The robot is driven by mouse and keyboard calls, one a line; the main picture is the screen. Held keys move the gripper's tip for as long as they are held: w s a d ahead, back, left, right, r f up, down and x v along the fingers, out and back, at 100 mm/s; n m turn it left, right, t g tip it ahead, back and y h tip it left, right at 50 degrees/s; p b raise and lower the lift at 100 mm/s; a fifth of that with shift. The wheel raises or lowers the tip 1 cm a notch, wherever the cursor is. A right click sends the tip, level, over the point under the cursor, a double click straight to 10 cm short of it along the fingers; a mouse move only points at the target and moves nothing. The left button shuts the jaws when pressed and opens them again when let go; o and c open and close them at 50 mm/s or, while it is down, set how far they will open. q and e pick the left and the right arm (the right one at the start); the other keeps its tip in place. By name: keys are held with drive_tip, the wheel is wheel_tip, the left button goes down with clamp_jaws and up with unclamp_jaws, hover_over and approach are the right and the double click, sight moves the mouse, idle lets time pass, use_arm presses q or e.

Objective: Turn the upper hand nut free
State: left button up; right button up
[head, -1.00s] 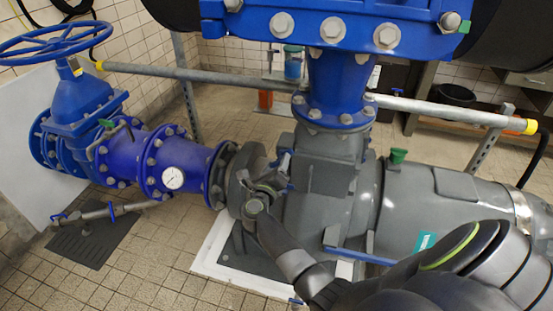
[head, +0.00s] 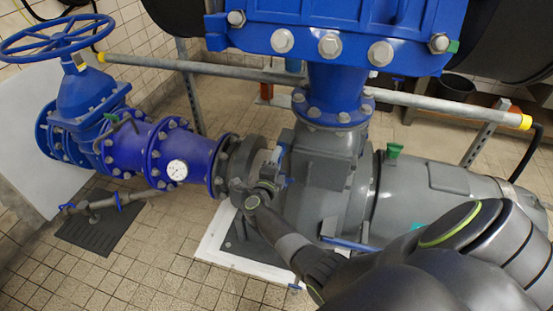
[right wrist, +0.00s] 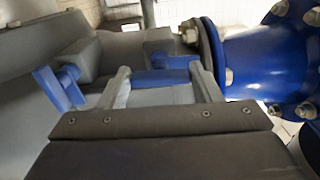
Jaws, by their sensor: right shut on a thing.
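My right gripper (head: 274,163) is beside the grey pump housing (head: 318,185), close to the flange. In the right wrist view its two fingers (right wrist: 163,82) stand on either side of a blue hand nut (right wrist: 172,77), with the jaws shut on it. The fingers and wrist hide much of this nut in the head view. A second blue part with a bar-like handle (right wrist: 58,88) shows left of the fingers in the wrist view. I cannot tell from the wrist view which is higher. My left gripper is not in view.
A blue handwheel valve (head: 82,95) stands further left. A blue flanged pipe (head: 335,95) rises above the pump. A grey rail (head: 160,66) runs behind. Tiled floor is open at front left.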

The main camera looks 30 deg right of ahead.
drive_tip(key=shift+n, duration=0.4)
drive_tip(key=o, duration=1)
drive_tip(key=shift+a, duration=0.1)
